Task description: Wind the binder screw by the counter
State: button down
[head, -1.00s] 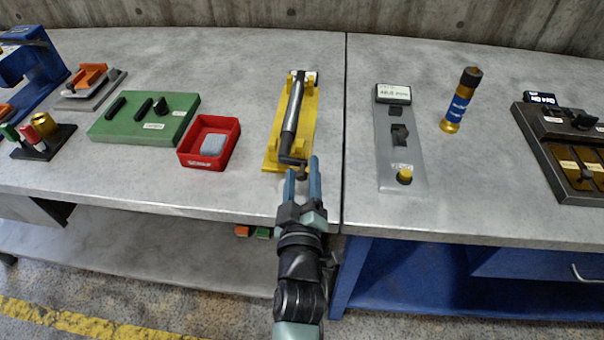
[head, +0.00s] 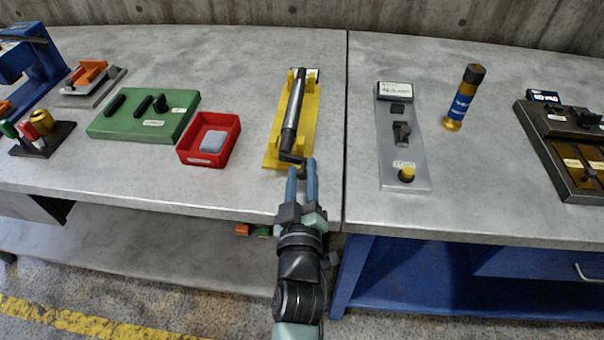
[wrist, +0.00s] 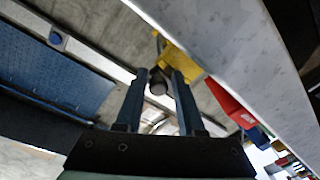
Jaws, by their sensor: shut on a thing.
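The binder screw (head: 292,115) is a long dark grey rod lying in a yellow base (head: 308,120) on the bench. A dark crank (head: 291,158) sits at its near end. My gripper (head: 302,167) reaches in from the front edge with its blue fingers at this crank. In the wrist view, my gripper (wrist: 160,78) has a dark round crank knob (wrist: 158,83) between its fingertips, and it is shut on that knob. The counter (head: 405,150) is a grey plate to the right with a small display (head: 395,91), a black switch and a yellow button. The display's digits are too blurred to read surely.
A red tray (head: 233,148) with a pale block stands left of the yellow base. A green board (head: 120,125) lies farther left. A blue and gold cylinder (head: 460,100) stands right of the counter. A seam divides the bench between base and counter. Bare bench surrounds the base.

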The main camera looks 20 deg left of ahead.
jog(key=m, duration=0.3)
jog(key=m+b, duration=0.1)
jog(key=shift+a+f+t, duration=0.1)
jog(key=shift+f+t, duration=0.2)
jog(key=shift+f, duration=0.05)
jog(key=shift+s+a+f+m+t+p, duration=0.1)
jog(key=shift+a+f+m+p, duration=0.15)
jog(key=shift+m, duration=0.65)
jog(key=shift+a+f+m+t+p, duration=0.1)
jog(key=shift+a+m+p, duration=0.2)
jog(key=shift+m, duration=0.6)
jog(key=shift+s+a+f+m+t+p, duration=0.1)
jog(key=shift+f+m+p, duration=0.2)
jog(key=shift+m, duration=0.6)
jog(key=c, duration=0.7)
grip_release()
jog(key=shift+s+d+f, duration=0.1)
jog(key=shift+s+f, duration=0.15)
jog(key=shift+s, duration=0.2)
jog(key=v, duration=1.2)
jog(key=shift+r+b, duration=0.35)
